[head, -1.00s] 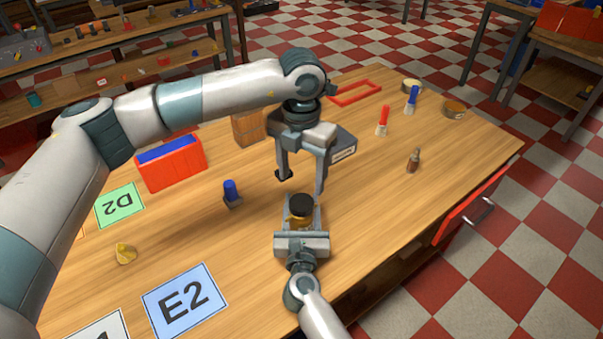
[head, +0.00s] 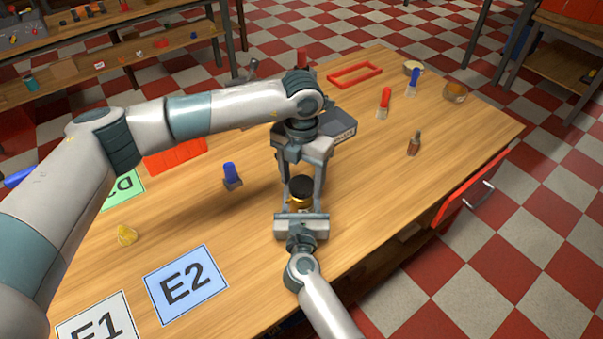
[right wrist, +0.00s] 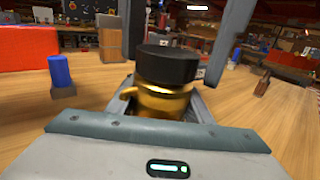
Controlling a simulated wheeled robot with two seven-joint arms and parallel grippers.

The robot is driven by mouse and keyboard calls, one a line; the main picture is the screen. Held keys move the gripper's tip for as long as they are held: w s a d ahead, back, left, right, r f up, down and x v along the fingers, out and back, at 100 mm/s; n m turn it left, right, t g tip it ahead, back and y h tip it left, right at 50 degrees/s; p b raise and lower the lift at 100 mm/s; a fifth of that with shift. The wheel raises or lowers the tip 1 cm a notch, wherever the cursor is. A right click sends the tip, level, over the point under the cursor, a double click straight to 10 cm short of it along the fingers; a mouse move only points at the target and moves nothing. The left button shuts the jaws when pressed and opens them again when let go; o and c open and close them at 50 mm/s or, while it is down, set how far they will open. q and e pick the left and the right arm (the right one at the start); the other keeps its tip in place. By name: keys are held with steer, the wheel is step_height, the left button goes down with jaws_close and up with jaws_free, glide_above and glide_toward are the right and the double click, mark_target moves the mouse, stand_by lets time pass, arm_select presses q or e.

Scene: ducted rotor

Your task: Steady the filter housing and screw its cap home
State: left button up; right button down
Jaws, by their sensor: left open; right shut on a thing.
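The filter housing (head: 299,202) is a small golden, shiny body; it shows larger in the right wrist view (right wrist: 160,103). Its black cap (head: 301,186) sits on top of it, also in the right wrist view (right wrist: 167,65); whether it is fully seated I cannot tell. My right gripper (head: 300,212) is shut on the housing from the near side and keeps it upright. My left gripper (head: 303,178) points down from above, open, with its fingers on either side of the cap. In the right wrist view a gap shows between each finger and the cap.
A blue-topped small object (head: 231,175) stands to the left. A dark grey box (head: 337,130) lies behind my left gripper. A brown bottle (head: 414,144), brushes (head: 384,103) and a red frame (head: 355,74) are further right and back. The E2 card (head: 186,284) lies front left.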

arm_select(q)
steer(key=shift+c, duration=0.6)
steer(key=c, duration=0.9)
steer(key=m, duration=0.6)
steer(key=shift+c, duration=0.2)
steer(key=m, duration=0.6)
steer(key=o, duration=1.1)
steer(key=shift+o, duration=0.2)
steer(key=shift+r, duration=2.2)
steer(key=shift+c, duration=0.4)
